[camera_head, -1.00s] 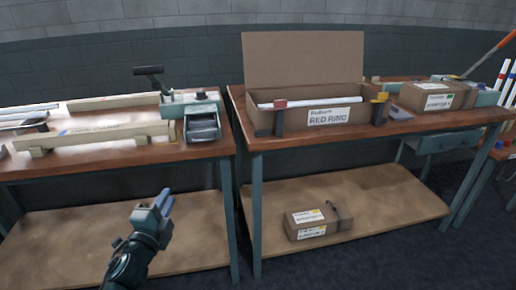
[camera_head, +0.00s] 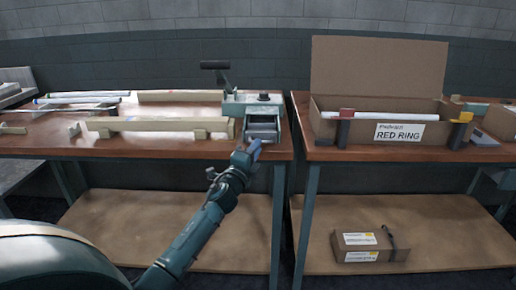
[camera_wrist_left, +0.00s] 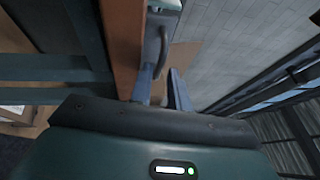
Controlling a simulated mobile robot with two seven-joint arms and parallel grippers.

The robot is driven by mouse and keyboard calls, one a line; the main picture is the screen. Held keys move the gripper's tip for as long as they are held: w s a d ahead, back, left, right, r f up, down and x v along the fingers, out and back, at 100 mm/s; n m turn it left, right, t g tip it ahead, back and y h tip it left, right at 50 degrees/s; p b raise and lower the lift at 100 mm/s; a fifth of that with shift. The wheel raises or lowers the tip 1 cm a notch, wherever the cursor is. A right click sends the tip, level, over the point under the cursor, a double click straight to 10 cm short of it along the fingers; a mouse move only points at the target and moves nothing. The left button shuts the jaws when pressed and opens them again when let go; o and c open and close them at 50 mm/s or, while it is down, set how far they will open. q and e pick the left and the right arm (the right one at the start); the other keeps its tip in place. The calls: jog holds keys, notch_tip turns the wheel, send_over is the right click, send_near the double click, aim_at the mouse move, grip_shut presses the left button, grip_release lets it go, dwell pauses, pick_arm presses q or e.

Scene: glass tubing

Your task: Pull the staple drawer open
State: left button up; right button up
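A teal machine (camera_head: 240,105) with a black lever stands at the right end of the left wooden table. Its grey front unit (camera_head: 263,130) faces me at the table edge; I take this as the staple drawer, though no label can be read. My left gripper (camera_head: 254,150) is just in front of and below this unit. In the left wrist view, the two fingers (camera_wrist_left: 163,90) stand apart, with a grey curved handle (camera_wrist_left: 164,50) ahead of the gap between them. I cannot tell whether they touch it. My right gripper is not in view.
Cream channel pieces (camera_head: 160,124) and glass tubes (camera_head: 80,97) lie left of the machine. A RED RING box (camera_head: 375,133) stands on the right table, across a narrow gap. A small carton (camera_head: 370,245) sits on the lower shelf.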

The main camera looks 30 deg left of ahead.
pick_arm(q)
jog(key=shift+x, duration=0.85)
jog(key=shift+d, duration=0.1)
grip_shut()
